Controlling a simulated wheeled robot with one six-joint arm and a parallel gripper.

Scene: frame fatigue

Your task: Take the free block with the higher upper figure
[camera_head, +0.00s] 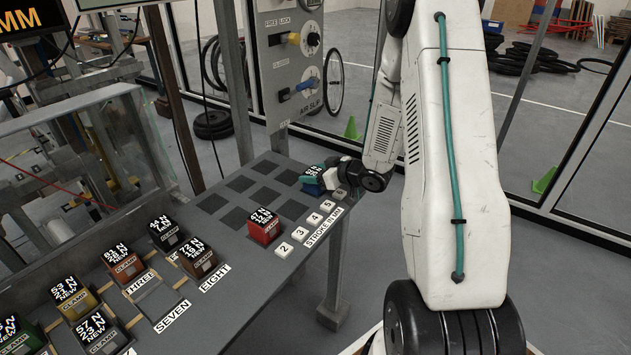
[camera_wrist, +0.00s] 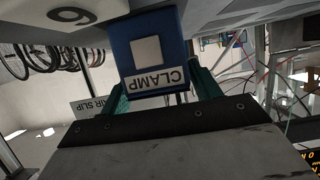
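A blue block (camera_wrist: 150,52) with a white CLAMP label and a pale square fills the middle of the wrist view. In the head view the blue block (camera_head: 313,188) sits at the right end of the bench by the buttons, partly hidden; its top figures are too small to read. My gripper (camera_head: 318,176) is at it, with a teal finger on each side. In the wrist view a narrow gap shows between the block and the right finger.
Several CLAMP-labelled blocks stand at the left, including a black one (camera_head: 165,234), a brown one (camera_head: 197,258) and a yellow one (camera_head: 74,298). White number buttons (camera_head: 284,249) line the bench's right edge. A clear guard (camera_head: 100,150) and a switch panel (camera_head: 290,70) rise behind.

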